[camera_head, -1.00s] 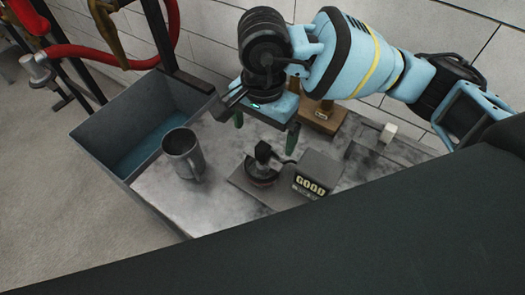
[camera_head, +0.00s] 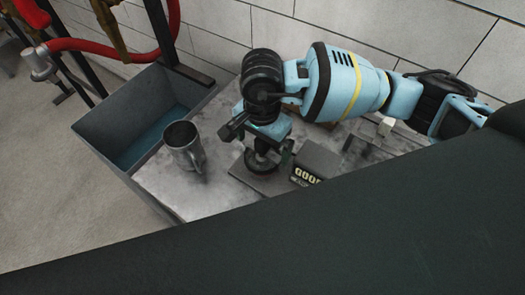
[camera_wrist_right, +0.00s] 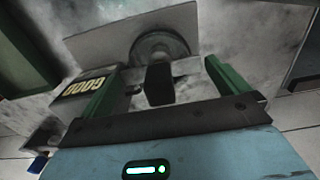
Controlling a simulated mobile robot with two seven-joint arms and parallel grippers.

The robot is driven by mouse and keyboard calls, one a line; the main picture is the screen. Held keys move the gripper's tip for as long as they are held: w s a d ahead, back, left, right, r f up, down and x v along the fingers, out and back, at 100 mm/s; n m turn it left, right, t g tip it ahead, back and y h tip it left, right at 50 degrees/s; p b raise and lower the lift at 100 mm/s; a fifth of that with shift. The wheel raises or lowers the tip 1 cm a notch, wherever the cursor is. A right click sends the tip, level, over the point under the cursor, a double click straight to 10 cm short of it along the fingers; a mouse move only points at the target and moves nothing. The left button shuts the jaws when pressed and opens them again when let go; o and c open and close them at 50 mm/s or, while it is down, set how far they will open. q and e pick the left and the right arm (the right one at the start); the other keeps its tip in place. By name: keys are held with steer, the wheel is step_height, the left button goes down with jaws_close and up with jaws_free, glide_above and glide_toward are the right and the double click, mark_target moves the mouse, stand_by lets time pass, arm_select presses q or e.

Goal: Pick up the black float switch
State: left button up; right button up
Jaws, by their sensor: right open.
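The black float switch (camera_head: 262,160) stands on a flat grey plate (camera_head: 240,172) on the worktop, mostly covered by my right gripper in the head view. In the right wrist view its black block-shaped top (camera_wrist_right: 160,86) rises from a round base and appears between the two green fingers. My right gripper (camera_head: 267,147) is open and points down over the switch. In the right wrist view, the gripper (camera_wrist_right: 165,85) shows gaps on both sides of the black block; contact is not visible. My left gripper is not in view.
A grey box with a GOOD display (camera_head: 316,163) stands just right of the switch. A metal mug (camera_head: 185,148) stands to the left. An open grey bin (camera_head: 100,128) is at the worktop's left end. A tiled wall (camera_head: 215,35) runs behind.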

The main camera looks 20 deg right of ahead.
steer(key=c, duration=0.9)
steer(key=shift+o, duration=0.2)
step_height(320, 180, up, 10)
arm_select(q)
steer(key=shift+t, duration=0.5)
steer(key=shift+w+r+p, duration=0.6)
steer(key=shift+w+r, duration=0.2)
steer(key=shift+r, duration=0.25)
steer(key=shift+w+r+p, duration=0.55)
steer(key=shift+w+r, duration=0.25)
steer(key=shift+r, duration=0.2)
arm_select(e)
step_height(320, 180, up, 9)
steer(key=shift+f, duration=0.2)
